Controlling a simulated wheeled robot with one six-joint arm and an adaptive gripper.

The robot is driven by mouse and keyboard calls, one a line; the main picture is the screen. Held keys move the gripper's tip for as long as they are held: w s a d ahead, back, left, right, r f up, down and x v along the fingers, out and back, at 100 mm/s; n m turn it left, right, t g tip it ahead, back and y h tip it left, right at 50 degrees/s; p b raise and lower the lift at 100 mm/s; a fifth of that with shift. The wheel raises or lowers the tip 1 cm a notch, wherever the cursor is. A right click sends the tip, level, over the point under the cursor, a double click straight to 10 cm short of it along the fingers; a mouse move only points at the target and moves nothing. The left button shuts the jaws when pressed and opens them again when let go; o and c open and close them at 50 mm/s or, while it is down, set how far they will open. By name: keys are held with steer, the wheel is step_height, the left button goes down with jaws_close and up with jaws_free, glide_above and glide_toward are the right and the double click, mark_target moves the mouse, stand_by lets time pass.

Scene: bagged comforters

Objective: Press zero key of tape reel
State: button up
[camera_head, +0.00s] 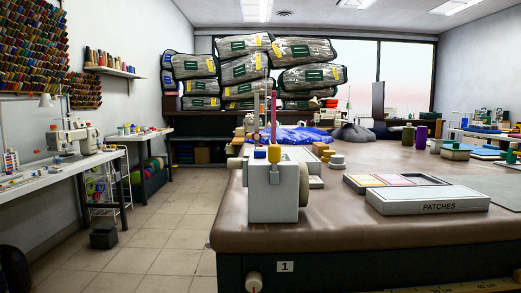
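No part that I can name as the tape reel's zero key can be made out. A small cream round knob or reel (254,282) sits low on the front of the big brown-topped table (350,235), left of and below a tag marked 1 (285,267). A strip with markings like a measuring tape (455,286) runs along the bottom right edge, reading about 40 cm; I cannot tell whether it joins the reel. My gripper is not in view.
A white sewing machine (273,200) with thread spools stands at the table's near left corner. A PATCHES box (427,200) lies to its right. A white side bench (60,175) lines the left wall. Tiled floor (165,225) between is mostly clear; a small black bin (104,237) stands there.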

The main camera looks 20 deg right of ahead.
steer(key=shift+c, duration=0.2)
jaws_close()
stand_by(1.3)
